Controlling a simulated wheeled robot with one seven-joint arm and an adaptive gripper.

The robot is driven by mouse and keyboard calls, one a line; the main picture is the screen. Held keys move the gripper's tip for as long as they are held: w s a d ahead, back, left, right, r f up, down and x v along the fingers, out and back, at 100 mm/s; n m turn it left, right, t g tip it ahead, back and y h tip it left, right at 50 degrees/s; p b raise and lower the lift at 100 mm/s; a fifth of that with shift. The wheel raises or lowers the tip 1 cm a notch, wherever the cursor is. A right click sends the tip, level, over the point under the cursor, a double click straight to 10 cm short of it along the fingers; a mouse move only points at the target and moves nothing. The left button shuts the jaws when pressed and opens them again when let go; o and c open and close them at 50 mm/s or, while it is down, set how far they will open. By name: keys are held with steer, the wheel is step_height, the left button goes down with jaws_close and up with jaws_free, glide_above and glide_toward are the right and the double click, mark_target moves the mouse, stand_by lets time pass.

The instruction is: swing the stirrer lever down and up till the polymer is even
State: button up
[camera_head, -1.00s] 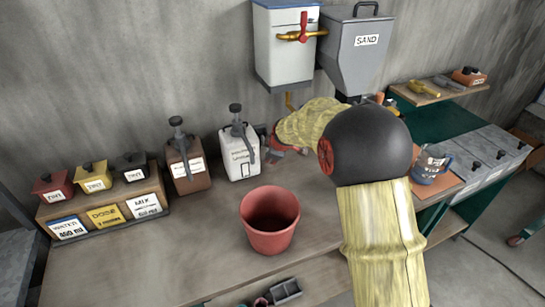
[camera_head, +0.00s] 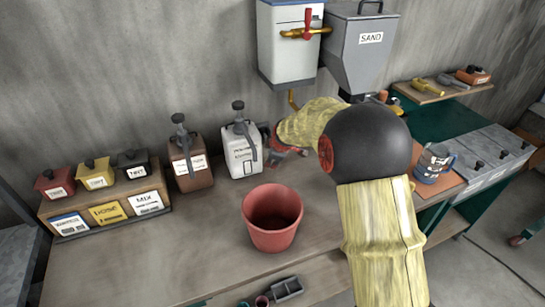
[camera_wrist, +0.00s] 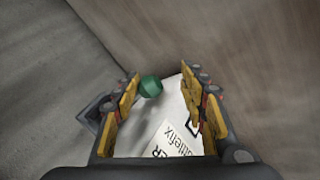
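The white polymer container (camera_head: 240,160) stands on the bench against the wall, with a dark cap and a dark grey lever (camera_head: 252,143) on its right side. My gripper (camera_head: 280,146) is just to the right of it, partly hidden by my forearm. In the wrist view my gripper (camera_wrist: 168,92) is open. A green ball knob (camera_wrist: 151,86) shows between the fingers, close to the left one; I cannot tell if they touch. The white labelled face of the container (camera_wrist: 170,140) lies beyond the fingers. The polymer inside is not visible.
A red bucket (camera_head: 271,220) stands in front on the bench. A brown container (camera_head: 188,168) is left of the white one. The sand hopper (camera_head: 358,55) and a white tank (camera_head: 288,50) with a tap hang above.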

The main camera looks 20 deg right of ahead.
steer(key=shift+w+r, duration=0.1)
steer(key=shift+r, duration=0.5)
steer(key=v, duration=1.1)
steer(key=shift+s, duration=0.35)
